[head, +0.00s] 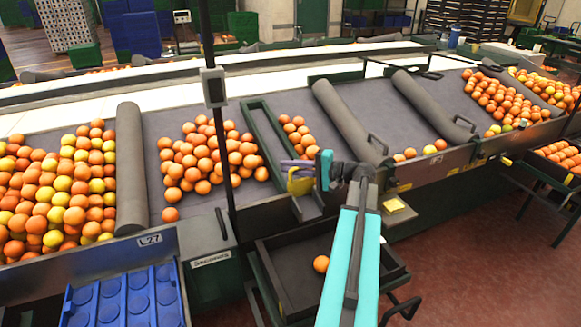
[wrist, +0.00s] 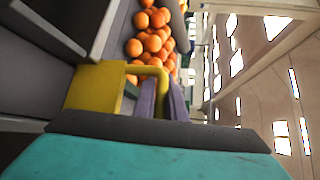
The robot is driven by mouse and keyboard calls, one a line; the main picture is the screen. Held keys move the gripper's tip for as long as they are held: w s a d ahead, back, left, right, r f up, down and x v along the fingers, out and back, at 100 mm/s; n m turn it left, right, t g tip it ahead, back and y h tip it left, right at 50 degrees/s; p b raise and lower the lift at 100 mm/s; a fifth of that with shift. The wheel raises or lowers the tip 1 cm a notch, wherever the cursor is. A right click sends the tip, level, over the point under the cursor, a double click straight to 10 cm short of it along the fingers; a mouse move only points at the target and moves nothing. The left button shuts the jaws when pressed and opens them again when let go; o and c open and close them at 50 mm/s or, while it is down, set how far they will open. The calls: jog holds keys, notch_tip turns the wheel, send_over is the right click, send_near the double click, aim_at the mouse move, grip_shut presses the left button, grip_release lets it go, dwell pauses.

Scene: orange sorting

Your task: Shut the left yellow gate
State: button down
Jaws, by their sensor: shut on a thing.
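The left yellow gate (head: 299,186) is at the front edge of the sorting table, at the lower end of a green-walled channel. In the wrist view its yellow plate (wrist: 93,88) and looped handle (wrist: 148,70) are close in front of me. My gripper (head: 297,166) has purple fingers and is shut on the handle. The fingers (wrist: 162,98) also show beside the handle in the wrist view. My gripper and arm hide part of the gate. I cannot tell how far the gate is open.
A dark tray (head: 285,290) below the gate holds one orange (head: 321,264). A black post (head: 222,120) stands left. Another yellow piece (head: 393,205) is right of my arm.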

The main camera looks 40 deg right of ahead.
jog(key=shift+s+f, duration=0.1)
jog(key=shift+f, duration=0.3)
jog(key=c, duration=1.8)
grip_release()
jog(key=shift+r, duration=0.1)
jog(key=shift+s+d+r, duration=0.1)
jog(key=shift+s+d, duration=0.1)
jog(key=shift+s, duration=0.15)
jog(key=b+v, duration=0.1)
jog(key=v, duration=1.2)
jog(key=shift+a+b, duration=0.1)
jog(key=shift+b, duration=0.25)
jog(key=shift+s, duration=0.1)
